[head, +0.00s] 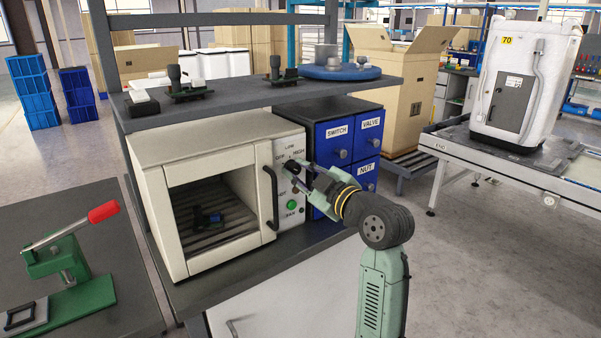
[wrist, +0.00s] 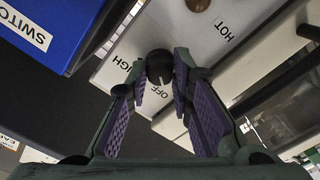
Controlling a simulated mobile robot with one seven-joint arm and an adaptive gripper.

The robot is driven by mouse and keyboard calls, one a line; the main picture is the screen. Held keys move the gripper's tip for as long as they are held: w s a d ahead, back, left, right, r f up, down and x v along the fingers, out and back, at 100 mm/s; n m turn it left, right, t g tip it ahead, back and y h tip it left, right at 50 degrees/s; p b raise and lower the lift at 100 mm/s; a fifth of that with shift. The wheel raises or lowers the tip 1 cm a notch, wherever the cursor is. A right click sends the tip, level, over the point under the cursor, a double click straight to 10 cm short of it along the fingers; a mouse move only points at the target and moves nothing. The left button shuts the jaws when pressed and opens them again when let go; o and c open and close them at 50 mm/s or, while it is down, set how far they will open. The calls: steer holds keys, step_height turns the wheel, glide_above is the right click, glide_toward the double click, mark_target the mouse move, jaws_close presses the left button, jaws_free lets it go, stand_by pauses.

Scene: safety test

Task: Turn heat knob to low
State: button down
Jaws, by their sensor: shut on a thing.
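The white oven (head: 155,160) stands on the bench under the shelf, its glass door closed. A dark, round heat knob (wrist: 158,64) is on the oven's control panel (head: 285,195), with OFF, LOW and HIGH labels around its place in the head view. My gripper (head: 299,174) reaches the panel from the right. In the wrist view its purple-padded fingers (wrist: 163,82) are shut on the heat knob, one on each side. The OFF and HIGH labels show beside it, HIGH partly covered.
The oven's dark door handle (head: 271,198) stands out left of my gripper. A green light or button (head: 292,205) is below the knob. Blue drawers (head: 343,150) are close on the right. The grey shelf (head: 235,98) overhangs the oven. A green press (head: 70,270) stands front left.

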steer(key=m+p, duration=0.1)
steer(key=m, duration=0.4)
steer(key=shift+r+m, duration=0.1)
steer(key=shift+m, duration=0.2)
steer(key=m+p, duration=0.2)
steer(key=m, duration=0.3)
steer(key=shift+m, duration=0.3)
steer(key=c, duration=1.4)
jaws_free()
steer(key=v, duration=1.2)
